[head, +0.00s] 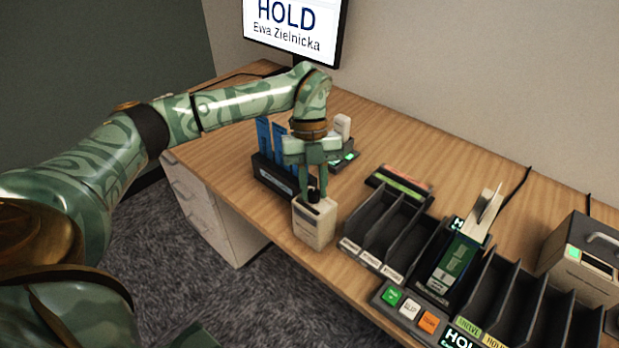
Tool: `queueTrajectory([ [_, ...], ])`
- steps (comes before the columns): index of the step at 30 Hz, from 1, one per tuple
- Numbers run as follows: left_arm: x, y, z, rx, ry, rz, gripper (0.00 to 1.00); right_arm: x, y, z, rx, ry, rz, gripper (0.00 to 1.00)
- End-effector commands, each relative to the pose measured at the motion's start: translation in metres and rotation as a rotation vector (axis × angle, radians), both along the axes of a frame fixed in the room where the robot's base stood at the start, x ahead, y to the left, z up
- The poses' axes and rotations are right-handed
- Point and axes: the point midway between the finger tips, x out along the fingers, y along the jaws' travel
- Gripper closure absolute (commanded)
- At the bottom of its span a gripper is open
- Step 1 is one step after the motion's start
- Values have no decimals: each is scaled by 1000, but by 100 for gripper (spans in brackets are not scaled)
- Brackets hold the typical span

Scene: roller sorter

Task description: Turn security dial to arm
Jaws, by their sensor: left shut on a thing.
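A cream box (315,225) stands at the desk's front edge, left of the sorting slots. A small black dial knob (313,195) sits on its top. My left gripper (313,188) points down over the box, its fingers shut on the dial knob. The fingers partly cover the knob, so its pointer and any arm marking cannot be read. My right gripper is not in view.
Dark sorting slots (385,225) and a button panel (410,310) lie to the right. A grey-beige machine (580,262) is far right.

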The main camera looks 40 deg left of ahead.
Motion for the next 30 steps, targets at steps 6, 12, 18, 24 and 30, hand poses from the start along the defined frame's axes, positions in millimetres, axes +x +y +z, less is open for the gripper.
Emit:
queueTrajectory([
  [6, 1, -1, 8, 1, -3, -204, 99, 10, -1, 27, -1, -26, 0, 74],
  [12, 2, -2, 6, 2, -3, -378, 99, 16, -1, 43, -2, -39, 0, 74],
  [18, 2, -3, 4, 0, -2, -515, 99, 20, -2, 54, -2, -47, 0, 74],
  [24, 2, -3, 3, 0, 0, -604, 99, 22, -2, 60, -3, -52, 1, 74],
  [30, 2, -4, 1, 0, -1, -650, 99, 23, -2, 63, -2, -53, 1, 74],
])
